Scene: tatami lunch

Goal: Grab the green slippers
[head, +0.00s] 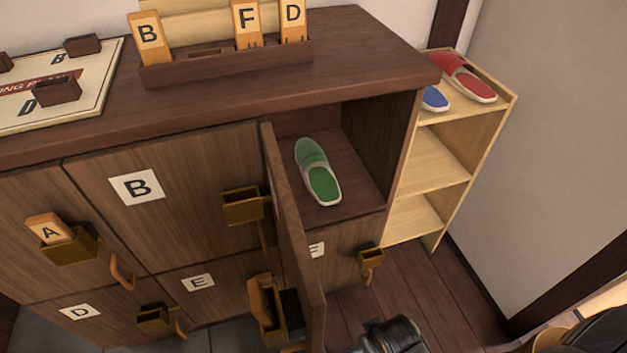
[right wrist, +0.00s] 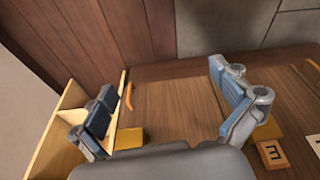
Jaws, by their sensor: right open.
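A green slipper (head: 318,172) lies in an open compartment of the brown wooden cabinet, at the middle right of the head view. Only one green slipper can be told apart. The compartment's door (head: 292,235) stands open on its left side. My right gripper (right wrist: 165,98) is open and empty in the right wrist view, with its two fingers wide apart in front of cabinet fronts. No slipper shows in that view. A dark part of my arm (head: 390,336) shows low in the head view, below the compartment. My left gripper is not in view.
A light wooden shelf (head: 437,160) stands right of the cabinet, with a red slipper (head: 468,80) and a blue slipper (head: 434,98) on top. The cabinet top (head: 360,50) holds a rack of lettered tags (head: 225,68) and a board (head: 100,85). Closed lettered doors lie left.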

